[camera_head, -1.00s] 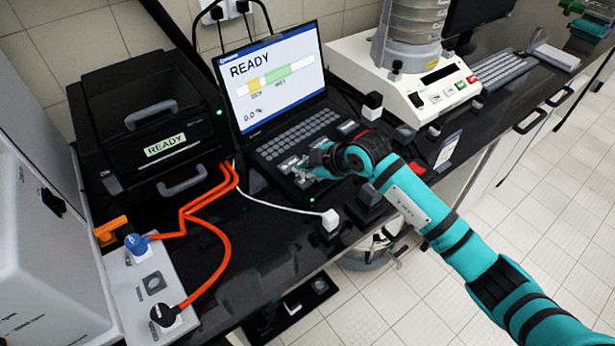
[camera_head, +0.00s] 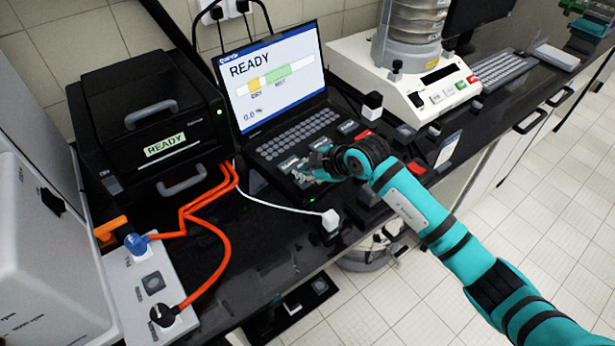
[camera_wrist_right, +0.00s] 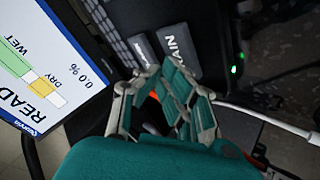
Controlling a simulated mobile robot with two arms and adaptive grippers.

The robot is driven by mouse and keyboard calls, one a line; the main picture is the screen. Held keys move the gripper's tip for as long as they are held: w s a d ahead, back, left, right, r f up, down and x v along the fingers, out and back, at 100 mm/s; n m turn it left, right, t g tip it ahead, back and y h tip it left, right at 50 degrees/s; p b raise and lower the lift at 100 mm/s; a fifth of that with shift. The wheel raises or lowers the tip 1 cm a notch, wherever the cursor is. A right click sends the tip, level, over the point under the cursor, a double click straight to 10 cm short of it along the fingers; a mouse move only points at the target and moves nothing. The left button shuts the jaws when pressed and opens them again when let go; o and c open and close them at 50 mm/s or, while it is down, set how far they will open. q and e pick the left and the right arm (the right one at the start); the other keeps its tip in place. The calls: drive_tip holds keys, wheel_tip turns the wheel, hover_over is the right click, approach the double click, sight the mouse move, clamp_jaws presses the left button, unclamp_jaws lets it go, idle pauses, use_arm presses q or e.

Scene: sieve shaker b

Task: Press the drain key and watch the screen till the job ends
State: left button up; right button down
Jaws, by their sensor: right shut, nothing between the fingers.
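The laptop screen (camera_head: 268,82) reads READY and 0.0 %, with a bar marked in yellow and green. It also shows at the left of the right wrist view (camera_wrist_right: 42,70). The drain key (camera_wrist_right: 180,48) is a dark grey key whose label shows only in part, as "AIN". My right gripper (camera_head: 300,172) is low over the front keys of the laptop. In the right wrist view its closed fingertips (camera_wrist_right: 160,70) are beside the drain key's near end; I cannot tell if they touch it. My left gripper is not in view.
A black unit (camera_head: 150,115) with a READY display stands left of the laptop. Orange cables (camera_head: 225,240) run to a grey socket panel (camera_head: 130,290). A white cable (camera_head: 280,207) crosses in front of the laptop. A sieve shaker (camera_head: 400,75) stands to the right.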

drive_tip(key=shift+f, duration=0.45)
idle(0.6)
drive_tip(key=shift+r+p, duration=0.75)
drive_tip(key=shift+r, duration=0.15)
wheel_tip(320, 180, up, 5)
drive_tip(key=p, duration=0.4)
drive_tip(key=shift+p, duration=0.4)
